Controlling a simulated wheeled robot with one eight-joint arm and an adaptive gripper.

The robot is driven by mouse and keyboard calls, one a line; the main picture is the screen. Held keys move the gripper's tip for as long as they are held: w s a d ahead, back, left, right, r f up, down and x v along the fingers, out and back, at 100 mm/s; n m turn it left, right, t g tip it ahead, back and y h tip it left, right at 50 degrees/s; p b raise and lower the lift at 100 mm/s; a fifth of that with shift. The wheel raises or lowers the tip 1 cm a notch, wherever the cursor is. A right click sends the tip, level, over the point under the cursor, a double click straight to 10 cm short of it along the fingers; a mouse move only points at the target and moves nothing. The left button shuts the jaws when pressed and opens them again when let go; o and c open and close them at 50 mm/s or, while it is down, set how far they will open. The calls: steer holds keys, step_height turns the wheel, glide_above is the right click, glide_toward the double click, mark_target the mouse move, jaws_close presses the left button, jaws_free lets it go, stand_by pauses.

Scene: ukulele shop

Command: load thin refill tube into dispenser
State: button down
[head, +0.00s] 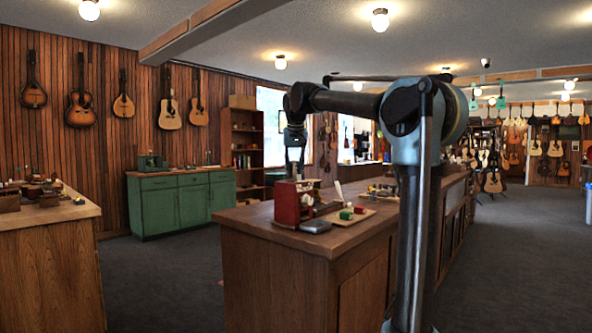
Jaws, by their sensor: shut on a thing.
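A red box-shaped unit (289,203), which looks like the dispenser, stands near the left front corner of the wooden counter. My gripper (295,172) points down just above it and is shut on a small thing. At this size I cannot make out that thing's shape, or whether it touches the red unit. A slim pale piece (339,190) stands tilted on the counter to the right; I cannot tell whether it is a refill tube.
My arm crosses above the counter's right part. A cluttered bench (45,217) is at left, and a green cabinet (178,203) stands behind.

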steer(key=shift+f, duration=0.35)
steer(key=c, duration=1.5)
jaws_free()
steer(key=shift+v, duration=5.5)
steer(key=s+d+f, duration=0.7)
steer(key=d+f, duration=0.3)
steer(key=s+d+f, duration=0.4)
steer(key=s+f, duration=0.5)
steer(key=f, duration=0.4)
steer(key=s+d+f+g, duration=0.1)
steer(key=s+d+f, duration=0.4)
steer(key=s+f, duration=0.5)
steer(key=s+d+f+m+g, duration=0.1)
steer(key=s+d+f, duration=0.4)
steer(key=s+f, duration=0.5)
step_height(320, 180, down, 8)
steer(key=shift+f+h, duration=0.1)
steer(key=shift+h, duration=0.2)
